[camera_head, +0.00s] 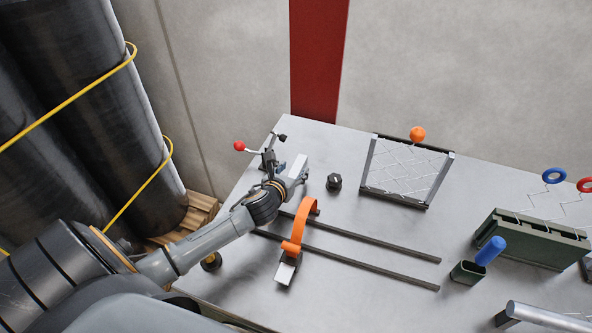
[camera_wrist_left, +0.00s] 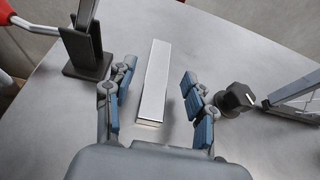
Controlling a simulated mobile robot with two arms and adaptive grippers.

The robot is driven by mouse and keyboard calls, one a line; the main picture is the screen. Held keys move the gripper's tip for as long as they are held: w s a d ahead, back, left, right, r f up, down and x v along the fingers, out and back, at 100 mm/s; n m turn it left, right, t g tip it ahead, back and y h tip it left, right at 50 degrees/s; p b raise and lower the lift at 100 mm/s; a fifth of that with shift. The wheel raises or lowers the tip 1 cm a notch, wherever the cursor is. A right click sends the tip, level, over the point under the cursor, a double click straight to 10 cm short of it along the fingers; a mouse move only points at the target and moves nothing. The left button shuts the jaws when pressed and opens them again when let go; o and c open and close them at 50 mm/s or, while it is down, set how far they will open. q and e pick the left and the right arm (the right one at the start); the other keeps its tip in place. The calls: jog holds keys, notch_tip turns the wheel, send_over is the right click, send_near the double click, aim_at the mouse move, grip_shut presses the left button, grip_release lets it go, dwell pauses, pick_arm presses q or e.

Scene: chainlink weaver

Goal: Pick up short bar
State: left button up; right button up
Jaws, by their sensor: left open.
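The short bar (camera_wrist_left: 155,82) is a plain silver block. In the left wrist view it lies lengthwise between the fingers of my left gripper (camera_wrist_left: 158,76), with a gap on both sides. The gripper is open and its blue-padded fingers straddle the bar without visible contact. In the head view my left gripper (camera_head: 291,181) is at the far left part of the table, and the bar (camera_head: 299,164) shows at its tip, partly hidden by it. My right gripper is not in view.
A dark stand with a red-knobbed lever (camera_head: 240,146) is close left of the bar; a black knob (camera_head: 334,182) is to its right. A framed wire mesh (camera_head: 405,170) stands beyond. An orange-handled tool (camera_head: 303,222) and two long rods (camera_head: 370,268) lie nearer.

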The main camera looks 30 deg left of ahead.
aim_at(297, 166)
pick_arm(q)
jog(key=shift+x, duration=2)
jog(key=shift+s+f, duration=0.15)
jog(key=shift+c, duration=0.4)
grip_shut()
